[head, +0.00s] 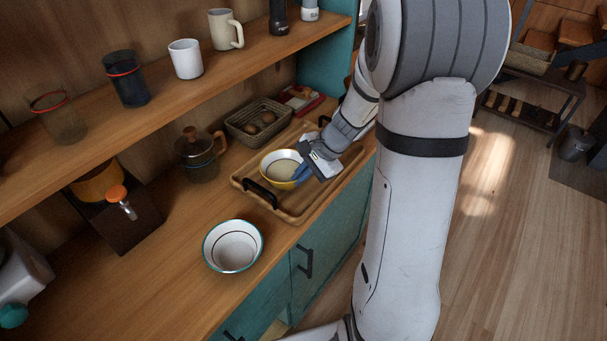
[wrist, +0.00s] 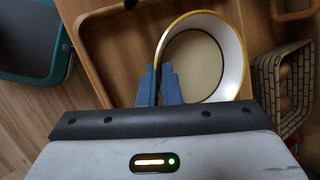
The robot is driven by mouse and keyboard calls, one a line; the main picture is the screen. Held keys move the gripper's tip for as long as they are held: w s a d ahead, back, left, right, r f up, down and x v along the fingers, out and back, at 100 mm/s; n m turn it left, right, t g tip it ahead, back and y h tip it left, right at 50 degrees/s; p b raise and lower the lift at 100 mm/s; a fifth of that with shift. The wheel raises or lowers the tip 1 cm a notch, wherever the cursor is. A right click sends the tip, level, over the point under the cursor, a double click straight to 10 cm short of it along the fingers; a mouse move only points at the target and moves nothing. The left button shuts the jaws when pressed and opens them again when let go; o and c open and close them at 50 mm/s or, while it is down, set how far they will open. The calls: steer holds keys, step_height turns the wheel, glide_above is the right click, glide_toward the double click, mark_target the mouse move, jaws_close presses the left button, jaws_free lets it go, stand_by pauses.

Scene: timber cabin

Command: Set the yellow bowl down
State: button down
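The yellow bowl (head: 283,168), white inside with a yellow rim, is at the wooden tray (head: 238,182) on the counter. It also shows in the wrist view (wrist: 236,50), upright or nearly so. My gripper (head: 301,174) is at the bowl's right side in the head view. In the wrist view, my gripper (wrist: 158,78) has its two blue fingers close together, pinching the bowl's wall between them. Whether the bowl's base touches the tray floor is hidden.
A white bowl with a teal rim (head: 233,247) stands on the counter in front of the tray. A glass pot (head: 198,158) and a basket (head: 258,122) stand behind the tray. A shelf with cups (head: 186,59) overhangs the back.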

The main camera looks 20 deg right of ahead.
steer(key=shift+f, duration=0.2)
steer(key=c, duration=1.6)
jaws_free()
steer(key=shift+r, duration=0.1)
steer(key=shift+d+r, duration=0.2)
steer(key=shift+r, duration=0.2)
steer(key=v, duration=1.1)
steer(key=shift+s+a+r+n+h, duration=0.4)
steer(key=shift+s+a+n+h, duration=0.7)
steer(key=shift+s+n, duration=1.35)
steer(key=shift+s+a+r+n+h, duration=0.35)
steer(key=shift+s+a+n+h, duration=0.75)
steer(key=shift+s+n, duration=1.4)
steer(key=shift+s+a+r+n+h, duration=0.4)
steer(key=shift+s+a+n+h, duration=0.75)
steer(key=shift+s, duration=2.15)
